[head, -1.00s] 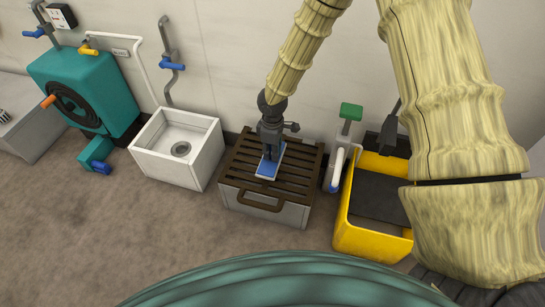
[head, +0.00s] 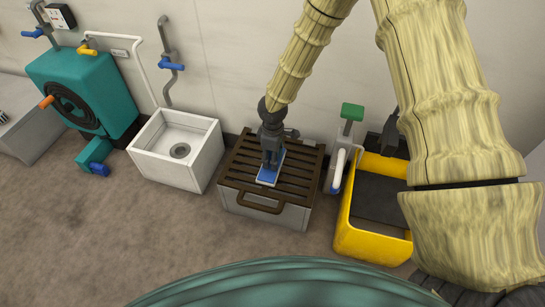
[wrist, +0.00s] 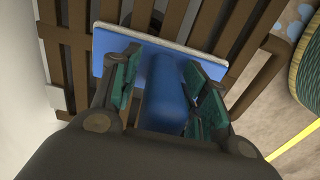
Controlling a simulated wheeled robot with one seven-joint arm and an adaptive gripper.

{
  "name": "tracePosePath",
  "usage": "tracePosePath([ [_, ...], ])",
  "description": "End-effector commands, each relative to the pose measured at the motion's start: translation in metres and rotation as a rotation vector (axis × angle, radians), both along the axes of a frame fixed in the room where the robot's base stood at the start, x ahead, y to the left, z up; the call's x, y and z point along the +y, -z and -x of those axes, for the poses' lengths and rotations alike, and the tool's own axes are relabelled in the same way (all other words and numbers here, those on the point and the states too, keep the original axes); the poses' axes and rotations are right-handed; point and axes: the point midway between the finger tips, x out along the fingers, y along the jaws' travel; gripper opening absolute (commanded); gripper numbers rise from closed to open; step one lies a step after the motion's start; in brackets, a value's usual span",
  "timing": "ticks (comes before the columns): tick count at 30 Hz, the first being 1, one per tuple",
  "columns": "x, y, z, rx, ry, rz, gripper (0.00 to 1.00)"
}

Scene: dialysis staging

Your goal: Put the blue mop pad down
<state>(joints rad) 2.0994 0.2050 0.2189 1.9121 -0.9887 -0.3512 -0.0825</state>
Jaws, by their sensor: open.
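The blue mop pad (head: 267,179) has a thin white edge and lies on the brown slatted rack (head: 233,172) on top of a grey box. In the wrist view the pad (wrist: 110,47) appears flat over the slats, with a raised blue handle (wrist: 163,88) along its middle. My gripper (head: 271,160) is over the pad, pointing down. In the wrist view my gripper (wrist: 167,75) is open, with one finger on each side of the handle. A gap shows on the left; the right finger is close to the handle, and contact there cannot be told.
A white sink (head: 175,150) stands left of the rack, and a teal reel unit (head: 88,85) farther left. A green-topped fixture (head: 351,112) and a yellow bucket (head: 370,243) stand close on the right. The wall is behind.

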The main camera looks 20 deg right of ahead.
Motion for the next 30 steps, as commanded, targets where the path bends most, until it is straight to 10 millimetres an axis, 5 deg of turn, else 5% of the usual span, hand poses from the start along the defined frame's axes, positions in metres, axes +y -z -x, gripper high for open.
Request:
tracePosePath([
  [8,0.000,-0.021,-0.001,-0.003,0.000,-0.001,0.44],
  [21,0.000,-0.099,0.000,-0.001,0.000,-0.001,0.44],
  [30,0.000,-0.122,0.000,0.001,0.000,-0.001,0.44],
])
